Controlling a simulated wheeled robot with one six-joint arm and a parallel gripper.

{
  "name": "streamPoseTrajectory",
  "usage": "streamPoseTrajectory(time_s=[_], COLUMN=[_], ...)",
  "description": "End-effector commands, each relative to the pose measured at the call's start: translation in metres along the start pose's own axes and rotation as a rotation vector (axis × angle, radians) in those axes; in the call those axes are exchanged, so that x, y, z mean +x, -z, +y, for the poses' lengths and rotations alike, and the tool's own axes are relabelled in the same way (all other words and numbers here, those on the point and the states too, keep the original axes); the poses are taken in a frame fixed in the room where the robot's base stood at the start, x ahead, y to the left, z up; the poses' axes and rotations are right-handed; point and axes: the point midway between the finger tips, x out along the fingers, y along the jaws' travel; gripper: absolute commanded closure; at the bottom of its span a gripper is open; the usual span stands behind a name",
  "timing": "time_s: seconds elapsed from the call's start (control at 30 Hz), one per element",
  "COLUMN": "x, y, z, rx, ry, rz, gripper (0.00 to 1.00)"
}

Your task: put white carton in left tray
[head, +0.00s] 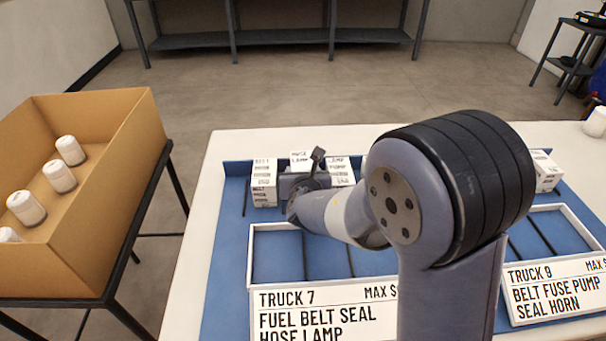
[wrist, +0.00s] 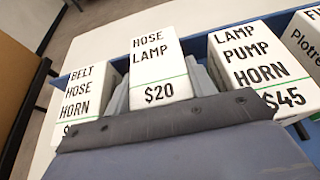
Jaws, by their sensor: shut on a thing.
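My gripper (head: 304,183) is shut on a white carton (wrist: 154,62) marked HOSE LAMP $20. In the head view only the carton's top part (head: 300,158) shows behind my gripper. It is upright between two other cartons; I cannot tell whether it is clear of the blue surface. The left tray (head: 252,262), with a white rim and blue compartments, is in front of my gripper, labelled TRUCK 7, FUEL BELT SEAL HOSE LAMP. Its visible compartments are empty. My arm hides its right part and the end of its MAX $ line.
A BELT HOSE HORN carton (wrist: 88,95) stands left of the held one, a LAMP PUMP HORN carton (wrist: 250,60) right. The right tray (head: 562,208) is labelled TRUCK 9. A cardboard box (head: 120,190) with several white-capped jars stands left of the table.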

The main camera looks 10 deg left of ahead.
Motion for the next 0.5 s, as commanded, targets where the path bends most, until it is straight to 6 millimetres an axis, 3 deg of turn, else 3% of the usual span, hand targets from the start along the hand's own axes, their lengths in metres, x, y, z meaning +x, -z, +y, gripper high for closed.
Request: streamPoseTrajectory(time_s=[0.33,0.37,0.5], x=[0.0020,0.0014,0.0012], y=[0.0039,0.0032,0.0029], z=[0.0000,0.0000,0.0000], rx=[0.000,0.000,0.000], ry=[0.000,0.000,0.000], rz=[-0.003,0.000,0.000], gripper=[0.84,0.45,0.34])
